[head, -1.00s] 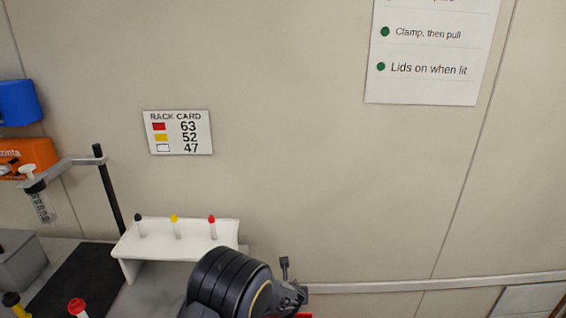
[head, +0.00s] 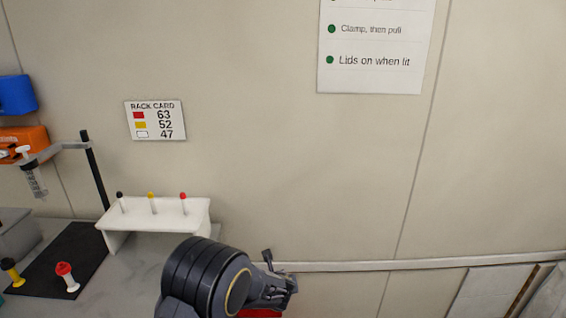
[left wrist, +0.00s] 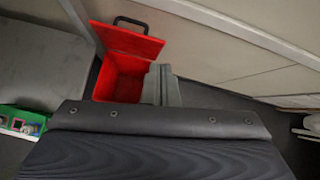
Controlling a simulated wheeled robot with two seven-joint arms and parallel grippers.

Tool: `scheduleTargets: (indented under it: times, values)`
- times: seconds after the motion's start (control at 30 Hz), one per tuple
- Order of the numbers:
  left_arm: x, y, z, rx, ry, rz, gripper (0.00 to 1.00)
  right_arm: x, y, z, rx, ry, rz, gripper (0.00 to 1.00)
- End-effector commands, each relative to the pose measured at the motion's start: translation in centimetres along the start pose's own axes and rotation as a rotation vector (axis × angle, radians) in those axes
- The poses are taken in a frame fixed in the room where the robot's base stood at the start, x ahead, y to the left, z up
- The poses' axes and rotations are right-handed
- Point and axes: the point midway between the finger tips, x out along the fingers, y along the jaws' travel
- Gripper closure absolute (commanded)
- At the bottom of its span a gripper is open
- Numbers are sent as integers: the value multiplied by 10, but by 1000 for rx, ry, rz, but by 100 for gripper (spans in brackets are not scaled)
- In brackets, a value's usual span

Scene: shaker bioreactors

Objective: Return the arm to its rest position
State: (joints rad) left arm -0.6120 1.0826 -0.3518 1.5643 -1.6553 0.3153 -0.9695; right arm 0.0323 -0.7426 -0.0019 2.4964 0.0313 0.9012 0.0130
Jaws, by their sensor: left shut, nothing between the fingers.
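My left arm comes in at the bottom middle of the head view, and its left gripper (head: 278,287) is in front of the wall, right of the white rack. In the left wrist view the gripper fingers (left wrist: 161,85) are together, with nothing held. They show over the right side of an open red bin (left wrist: 122,76), which stands on the floor with its lid up. A small red part of the bin (head: 260,313) shows under the gripper in the head view. My right gripper is not in view.
A white rack (head: 160,230) with three capped tubes stands on the bench (head: 130,262). Left of it are a black mat (head: 55,250), a stand (head: 95,170) holding a syringe-like part, and red- and yellow-capped pieces. A rail (head: 400,263) crosses the wall. Wall space above the gripper is clear.

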Motion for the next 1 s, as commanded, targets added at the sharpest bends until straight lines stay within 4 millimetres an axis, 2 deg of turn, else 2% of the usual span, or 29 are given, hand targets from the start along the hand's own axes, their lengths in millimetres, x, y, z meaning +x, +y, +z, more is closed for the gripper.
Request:
scheduleTargets:
  times: [0.17,0.37,0.47,0.57,0.7,0.8,0.9,1.0]
  values:
    - [-22,31,24,-231,-6,37,100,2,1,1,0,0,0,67]
    - [-58,80,48,-585,-7,96,100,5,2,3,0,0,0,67]
    - [-86,113,57,-822,-4,132,100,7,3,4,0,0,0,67]
    - [-123,154,59,-1131,4,180,100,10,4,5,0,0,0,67]
    - [-185,208,42,-1609,35,250,100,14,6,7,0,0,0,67]
    - [-229,233,19,-1932,73,296,100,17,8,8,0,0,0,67]
    - [-270,249,-11,-2236,124,338,100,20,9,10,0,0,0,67]
    - [-308,254,-44,-2521,191,377,100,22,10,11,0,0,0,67]
